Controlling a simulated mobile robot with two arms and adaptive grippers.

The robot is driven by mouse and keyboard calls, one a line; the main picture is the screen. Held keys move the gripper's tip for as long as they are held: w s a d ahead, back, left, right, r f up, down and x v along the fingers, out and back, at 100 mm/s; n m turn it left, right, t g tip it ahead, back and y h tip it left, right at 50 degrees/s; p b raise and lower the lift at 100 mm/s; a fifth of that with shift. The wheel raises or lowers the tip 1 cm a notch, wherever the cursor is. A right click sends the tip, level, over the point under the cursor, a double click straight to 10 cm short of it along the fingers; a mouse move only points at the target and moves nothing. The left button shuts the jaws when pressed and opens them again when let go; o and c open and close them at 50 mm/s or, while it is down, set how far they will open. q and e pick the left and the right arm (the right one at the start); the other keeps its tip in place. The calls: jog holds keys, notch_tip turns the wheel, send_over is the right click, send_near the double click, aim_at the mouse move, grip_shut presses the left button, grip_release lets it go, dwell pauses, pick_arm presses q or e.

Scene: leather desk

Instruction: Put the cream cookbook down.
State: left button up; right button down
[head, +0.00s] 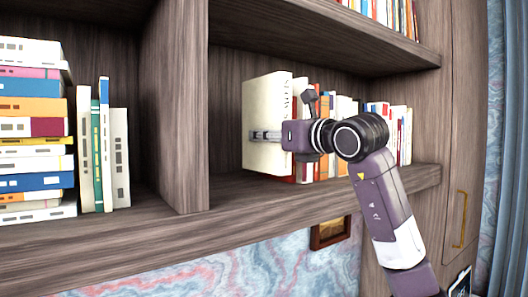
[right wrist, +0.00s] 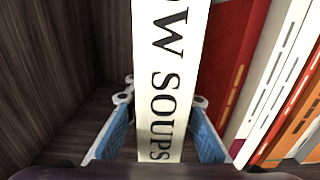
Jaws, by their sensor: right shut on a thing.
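The cream cookbook (head: 266,115) stands upright in the right compartment of the shelf, at the left end of a row of books. Its spine, with black letters reading "OW SOUPS", fills the middle of the right wrist view (right wrist: 170,75). My right gripper (head: 266,135) is shut on the cookbook, with a blue-padded finger on each side of the spine in the right wrist view (right wrist: 166,140). Whether the book's bottom touches the shelf board (head: 225,189) is hard to tell. My left gripper is not in view.
A red book (right wrist: 222,60) and white and orange books stand close to the cookbook's right. A dark wooden divider (head: 180,110) is to the left, with free room between. Stacked books (head: 32,130) and several upright books (head: 105,150) fill the left compartment.

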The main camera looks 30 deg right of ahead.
aim_at(265, 151)
jog(key=shift+a+f+p, duration=0.1)
jog(key=shift+f+p, duration=0.2)
jog(key=shift+f, duration=0.6)
jog(key=shift+s+f, duration=0.2)
jog(key=shift+f, duration=0.6)
jog(key=c, duration=2.1)
grip_release()
jog(key=shift+f, duration=0.2)
jog(key=o, duration=0.4)
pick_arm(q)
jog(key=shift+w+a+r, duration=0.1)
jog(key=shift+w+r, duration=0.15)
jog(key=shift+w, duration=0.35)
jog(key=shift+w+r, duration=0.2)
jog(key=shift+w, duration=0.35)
pick_arm(e)
jog(key=shift+o, duration=0.2)
jog(key=shift+r, duration=0.1)
